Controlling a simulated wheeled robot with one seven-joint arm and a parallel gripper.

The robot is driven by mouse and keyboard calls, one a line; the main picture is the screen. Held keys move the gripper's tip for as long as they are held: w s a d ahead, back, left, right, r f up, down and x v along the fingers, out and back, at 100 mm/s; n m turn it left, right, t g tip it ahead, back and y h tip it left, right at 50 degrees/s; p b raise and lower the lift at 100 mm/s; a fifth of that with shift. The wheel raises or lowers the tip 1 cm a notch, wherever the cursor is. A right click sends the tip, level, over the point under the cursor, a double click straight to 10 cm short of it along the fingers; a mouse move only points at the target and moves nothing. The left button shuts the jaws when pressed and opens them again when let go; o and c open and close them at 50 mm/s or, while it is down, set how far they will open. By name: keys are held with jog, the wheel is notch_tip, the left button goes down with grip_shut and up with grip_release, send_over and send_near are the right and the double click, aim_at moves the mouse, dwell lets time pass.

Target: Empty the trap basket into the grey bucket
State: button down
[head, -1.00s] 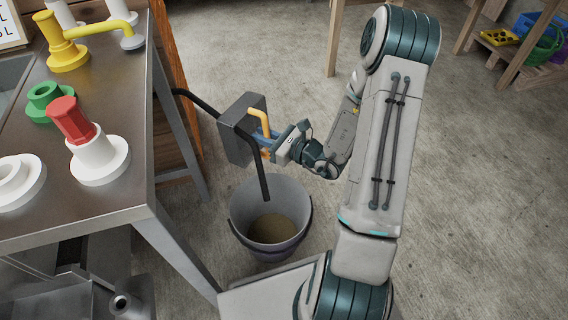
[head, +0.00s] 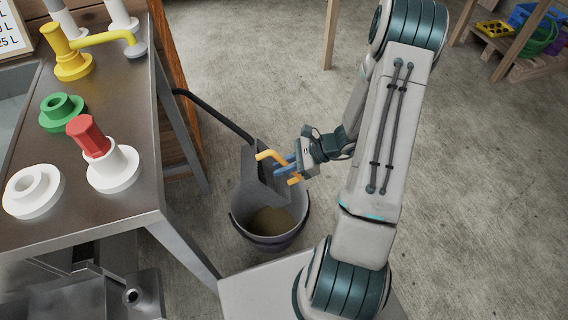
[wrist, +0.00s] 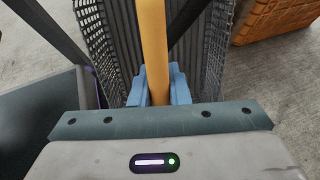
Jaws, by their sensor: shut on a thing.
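The trap basket (head: 262,180) is a grey box with mesh walls, and it hangs tilted over the grey bucket (head: 272,242). Its lower part overlaps the bucket's mouth in the head view. My gripper (head: 288,165) is shut on the basket's yellow handle (head: 270,156). In the wrist view the blue fingers of my gripper (wrist: 156,85) close around the yellow bar, with the basket's mesh (wrist: 216,40) behind it. Brownish material (head: 270,220) shows in the bottom of the bucket. What is inside the basket is hidden.
A steel table (head: 105,215) with red, green, white and yellow fittings stands at the left, close to the bucket. A dark pipe (head: 212,115) runs to the basket from behind the table. An orange crate (wrist: 275,18) shows in the wrist view.

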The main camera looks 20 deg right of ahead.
aim_at(265, 157)
jog(key=h+p, duration=0.1)
jog(key=a+r+h+p, duration=0.1)
jog(key=p, duration=0.1)
jog(key=r+g+h+p, duration=0.1)
jog(key=shift+w+a+r+h+p, duration=0.2)
jog(key=shift+a+r+h+p, duration=0.05)
jog(key=shift+a+h+p, duration=0.1)
jog(key=a+h+p, duration=0.1)
jog(key=h+p, duration=0.1)
jog(key=p, duration=0.2)
jog(key=a+g+h+p, duration=0.1)
jog(key=h+p, duration=0.1)
jog(key=p, duration=0.3)
jog(key=a+g+h+p, duration=0.1)
jog(key=h+p, duration=0.2)
jog(key=p, duration=0.2)
jog(key=shift+w+r, duration=0.35)
jog(key=shift+w, duration=0.05)
jog(key=shift+a+f+p, duration=0.1)
jog(key=shift+f+p, duration=0.15)
jog(key=shift+p, duration=0.3)
